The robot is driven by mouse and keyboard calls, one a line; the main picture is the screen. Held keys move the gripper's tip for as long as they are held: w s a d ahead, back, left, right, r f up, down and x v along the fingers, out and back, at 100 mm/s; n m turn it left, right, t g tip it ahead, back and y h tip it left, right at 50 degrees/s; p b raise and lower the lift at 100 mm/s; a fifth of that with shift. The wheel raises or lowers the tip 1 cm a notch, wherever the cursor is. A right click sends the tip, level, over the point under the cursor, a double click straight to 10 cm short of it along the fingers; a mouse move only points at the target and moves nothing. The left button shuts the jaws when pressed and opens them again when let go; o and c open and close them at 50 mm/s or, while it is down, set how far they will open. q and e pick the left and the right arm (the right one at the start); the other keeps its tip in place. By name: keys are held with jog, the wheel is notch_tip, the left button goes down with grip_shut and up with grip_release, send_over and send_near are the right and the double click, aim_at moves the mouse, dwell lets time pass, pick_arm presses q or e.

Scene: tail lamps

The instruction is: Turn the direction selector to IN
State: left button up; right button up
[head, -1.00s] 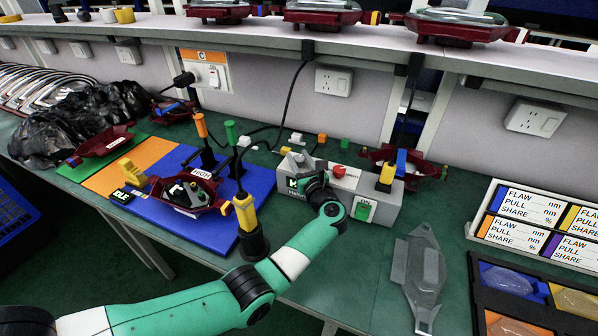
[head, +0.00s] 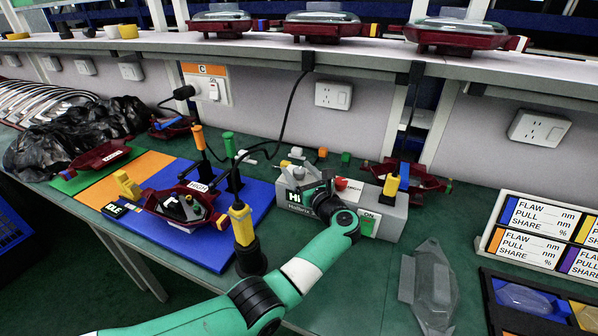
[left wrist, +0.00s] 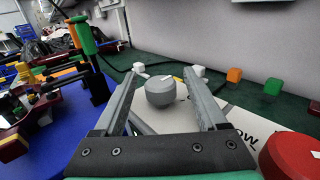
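A grey control box (head: 390,222) stands on the green bench in the head view, with a red button (head: 341,184) and a green ON switch (head: 368,223). My left gripper (head: 322,187) is over the box's left half and partly covers its top and front display. In the left wrist view, a round grey knob (left wrist: 160,92) with a white mark sits between the fingers of my left gripper (left wrist: 168,72). The fingers are apart, with gaps on both sides of the knob. The lettering around the knob is mostly hidden. My right gripper is not in view.
A yellow-handled tool (head: 242,225) stands upright left of the arm. A blue mat (head: 190,245) holds a dark red lamp housing (head: 183,207). A clear lamp cover (head: 430,285) lies right of the box. The red button also shows beside the right finger (left wrist: 290,156).

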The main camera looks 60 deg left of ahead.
pick_arm(q)
jog(key=shift+d+r, duration=0.1)
jog(key=shift+d, duration=0.15)
jog(key=d+p, duration=0.3)
jog(key=d, duration=0.8)
jog(key=shift+s, duration=0.1)
